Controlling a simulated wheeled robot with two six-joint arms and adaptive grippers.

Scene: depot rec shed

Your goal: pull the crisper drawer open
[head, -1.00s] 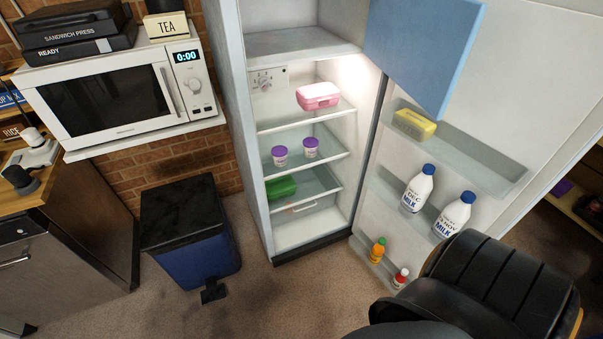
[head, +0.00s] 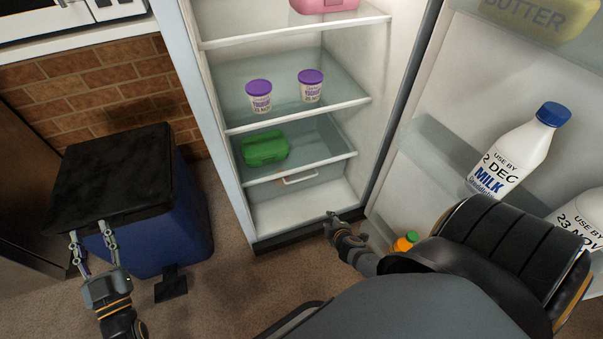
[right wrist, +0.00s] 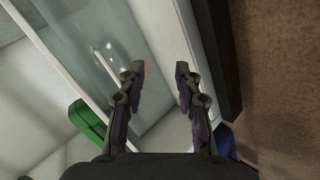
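The crisper drawer (head: 318,182) is low in the open fridge, under the lowest glass shelf, and looks shut. Its pale bar handle (head: 299,178) faces out. A green box (head: 265,148) shows above and behind the handle; I cannot tell whether it rests on the shelf or in the drawer. It also shows in the right wrist view (right wrist: 88,118). My right gripper (head: 331,216) is right of and below the handle, near the fridge's front edge, apparently apart from it. In the right wrist view its fingers (right wrist: 158,70) are spread and empty. My left gripper (head: 90,234) is open before the bin.
The fridge door stands open at right, with milk bottles (head: 515,150), butter (head: 545,15) and an orange-capped bottle (head: 405,241) on its racks. Two yoghurt pots (head: 259,97) stand on the shelf above. A blue bin (head: 185,215) with a black lid stands left of the fridge.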

